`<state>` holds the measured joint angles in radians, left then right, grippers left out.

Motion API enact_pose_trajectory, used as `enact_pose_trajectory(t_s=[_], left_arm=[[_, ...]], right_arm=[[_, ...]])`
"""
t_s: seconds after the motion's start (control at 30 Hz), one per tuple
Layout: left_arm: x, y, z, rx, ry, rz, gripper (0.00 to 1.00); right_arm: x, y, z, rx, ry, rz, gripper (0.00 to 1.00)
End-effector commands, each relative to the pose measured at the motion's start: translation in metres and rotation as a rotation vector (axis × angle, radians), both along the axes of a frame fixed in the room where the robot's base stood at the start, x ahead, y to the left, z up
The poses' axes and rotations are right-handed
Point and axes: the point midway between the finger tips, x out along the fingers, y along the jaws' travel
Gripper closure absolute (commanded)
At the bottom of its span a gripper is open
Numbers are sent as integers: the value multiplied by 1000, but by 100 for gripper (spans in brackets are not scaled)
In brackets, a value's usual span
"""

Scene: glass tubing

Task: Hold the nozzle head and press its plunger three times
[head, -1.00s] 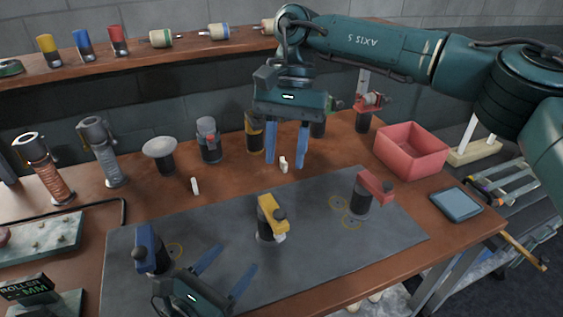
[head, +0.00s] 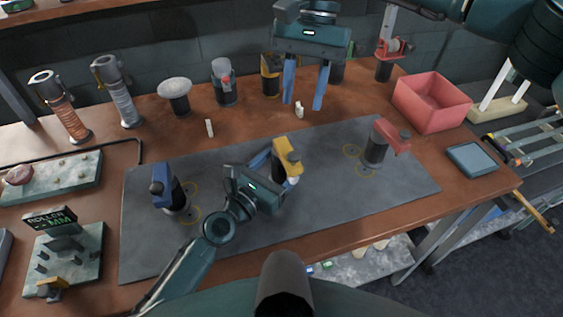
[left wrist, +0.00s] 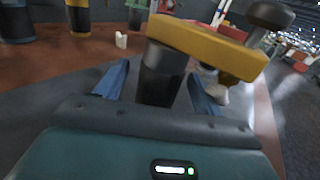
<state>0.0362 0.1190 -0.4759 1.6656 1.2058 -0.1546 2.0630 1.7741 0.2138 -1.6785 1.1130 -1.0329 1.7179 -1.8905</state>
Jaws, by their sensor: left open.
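Three nozzle heads with dark bodies stand on the grey mat: blue (head: 163,184), yellow (head: 287,155) and red (head: 388,137). My left gripper (head: 270,165) is low at the yellow one, from the front left. In the left wrist view, the yellow nozzle head (left wrist: 205,42) has a dark round knob (left wrist: 270,14) on its arm. Its black body (left wrist: 160,78) stands between my left gripper's open blue fingers (left wrist: 157,88); I cannot tell whether they touch it. My right gripper (head: 305,98) hangs open and empty above the back of the table, beyond the mat.
A small white piece (head: 299,110) stands below my right gripper. A pink bin (head: 432,103) and a blue-grey tablet (head: 471,159) are at the right. Dark canisters and spring-like cylinders line the back. Fixtures stand at the left. The mat's front is mostly clear.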

Motion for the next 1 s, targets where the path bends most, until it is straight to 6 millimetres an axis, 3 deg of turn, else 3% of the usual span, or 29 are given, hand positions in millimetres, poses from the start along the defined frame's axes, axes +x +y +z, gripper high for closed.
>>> enact_pose_trajectory(t_s=[0.4,1.0], left_arm=[[7,-6,0,-1,-1,0,32],[7,-5,0,-1,-1,0,80]], right_arm=[[0,0,0,0,0,0,64],[0,0,0,0,0,0,64]])
